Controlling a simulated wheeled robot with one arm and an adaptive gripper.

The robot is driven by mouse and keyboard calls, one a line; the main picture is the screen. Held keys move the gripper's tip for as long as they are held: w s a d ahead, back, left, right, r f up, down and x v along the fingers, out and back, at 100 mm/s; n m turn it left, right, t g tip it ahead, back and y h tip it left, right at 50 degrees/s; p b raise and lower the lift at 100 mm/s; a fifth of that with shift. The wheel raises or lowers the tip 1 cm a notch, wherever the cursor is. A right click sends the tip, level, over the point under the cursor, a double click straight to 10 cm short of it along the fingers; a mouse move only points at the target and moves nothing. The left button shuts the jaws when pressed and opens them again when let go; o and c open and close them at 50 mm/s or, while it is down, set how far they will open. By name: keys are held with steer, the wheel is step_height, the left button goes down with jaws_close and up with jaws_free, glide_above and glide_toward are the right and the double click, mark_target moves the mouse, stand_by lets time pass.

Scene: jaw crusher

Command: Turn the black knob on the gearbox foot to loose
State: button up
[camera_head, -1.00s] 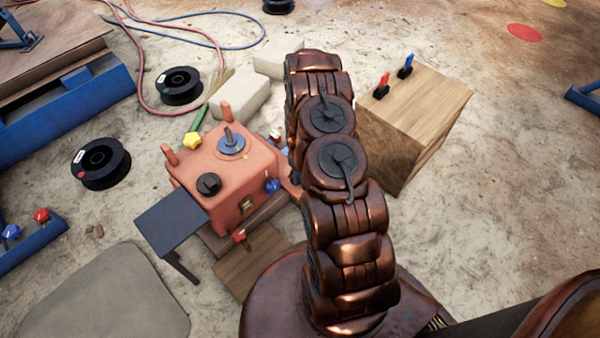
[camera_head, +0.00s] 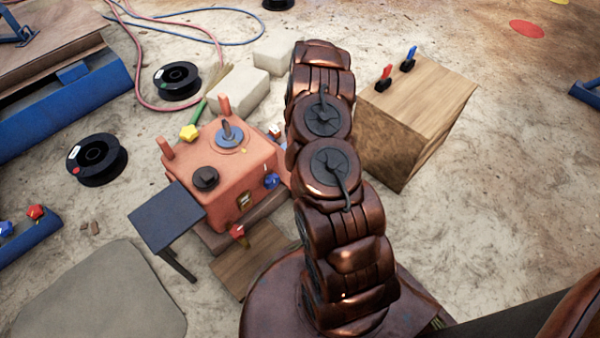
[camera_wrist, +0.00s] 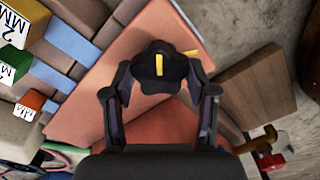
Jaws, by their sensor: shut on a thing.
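The black knob (camera_wrist: 160,67) shows in the wrist view with a yellow line on its top. A second yellow mark (camera_wrist: 190,53) lies beside it on the orange surface, and the two marks point in different directions. My gripper (camera_wrist: 160,80) has one finger on each side of the knob and is shut on it. The orange gearbox (camera_head: 232,165) stands left of my arm in the head view. My arm hides my gripper and this knob there. Another black round cap (camera_head: 206,178) sits on top of the gearbox.
A wooden box (camera_head: 425,105) with a red and a blue switch stands right of my arm. A dark small table (camera_head: 165,215) stands against the gearbox's left side. Black spools (camera_head: 97,160) and hoses lie on the floor at left.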

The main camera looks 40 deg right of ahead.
steer(key=shift+n+b, duration=0.65)
steer(key=shift+n, duration=1.35)
steer(key=o, duration=1.1)
steer(key=shift+o, duration=0.2)
steer(key=shift+r, duration=0.15)
step_height(320, 180, up, 12)
